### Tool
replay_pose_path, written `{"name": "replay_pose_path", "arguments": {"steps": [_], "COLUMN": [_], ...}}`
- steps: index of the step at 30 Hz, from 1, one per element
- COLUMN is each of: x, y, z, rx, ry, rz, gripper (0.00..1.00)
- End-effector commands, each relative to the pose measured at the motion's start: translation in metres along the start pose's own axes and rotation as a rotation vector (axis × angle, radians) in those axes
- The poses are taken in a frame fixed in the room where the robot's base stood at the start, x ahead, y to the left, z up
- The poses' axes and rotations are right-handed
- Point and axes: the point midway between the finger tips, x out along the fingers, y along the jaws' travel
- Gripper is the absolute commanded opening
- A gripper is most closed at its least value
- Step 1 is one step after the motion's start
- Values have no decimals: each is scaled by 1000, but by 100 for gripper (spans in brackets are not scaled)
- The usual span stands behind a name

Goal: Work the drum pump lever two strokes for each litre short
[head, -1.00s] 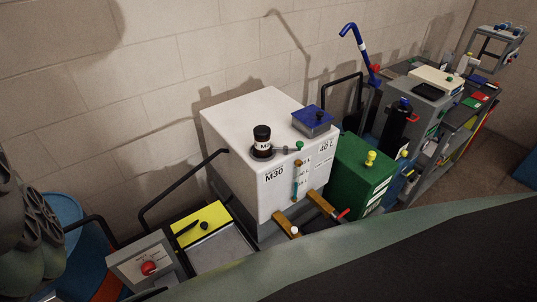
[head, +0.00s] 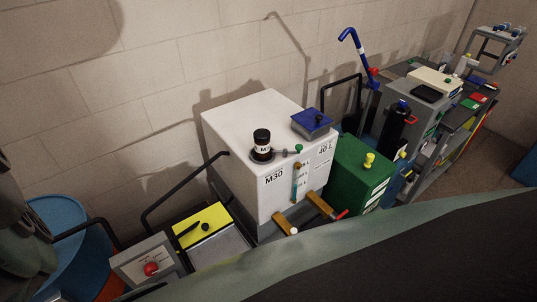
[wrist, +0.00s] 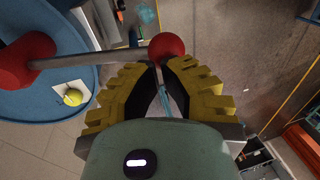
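A red ball (wrist: 167,47) on a grey rod is right at the fingertips; contact is unclear.
A blue round tub (head: 55,212) stands at the left; it also shows in the wrist view (wrist: 75,20). A panel with a red button (head: 151,269) is beside it. A green box (head: 350,172) and a crowded bench (head: 455,130) stand to the right.

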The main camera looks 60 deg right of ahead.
Motion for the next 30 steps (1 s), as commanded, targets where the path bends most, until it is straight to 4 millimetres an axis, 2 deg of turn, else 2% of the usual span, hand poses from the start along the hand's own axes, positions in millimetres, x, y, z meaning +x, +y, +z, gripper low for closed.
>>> {"name": "replay_pose_path", "arguments": {"steps": [19, 25, 30], "x": [4, 12, 26], "y": [-3, -6, -12], "z": [-1, -1, 0], "rx": [-4, -6, -10], "ry": [0, 2, -2], "rz": [7, 53, 116], "gripper": [0, 0, 0]}}
